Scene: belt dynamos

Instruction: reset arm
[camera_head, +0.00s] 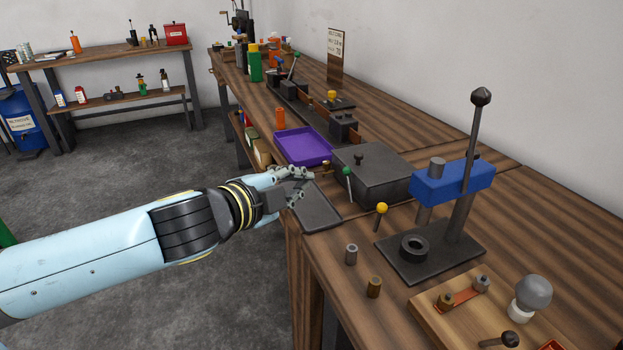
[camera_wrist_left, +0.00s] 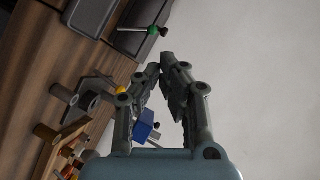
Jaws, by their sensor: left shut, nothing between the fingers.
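My left arm comes in from the left in the head view. Its gripper (camera_head: 301,180) is in the air by the near edge of the wooden bench, over or beside a dark flat tray (camera_head: 318,212). The gripper is shut and holds nothing. In the left wrist view the gripper fingers (camera_wrist_left: 167,72) come together at their tips, with the bench tilted behind them on the left and plain wall on the right. My right gripper is not in view.
A purple tray (camera_head: 303,146) and a dark lidded box (camera_head: 372,176) stand just beyond the gripper. A lever press with a blue head (camera_head: 437,186), a yellow-knobbed lever (camera_head: 382,209) and small metal cylinders (camera_head: 351,254) stand to the right. Open floor (camera_head: 190,150) lies left of the bench.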

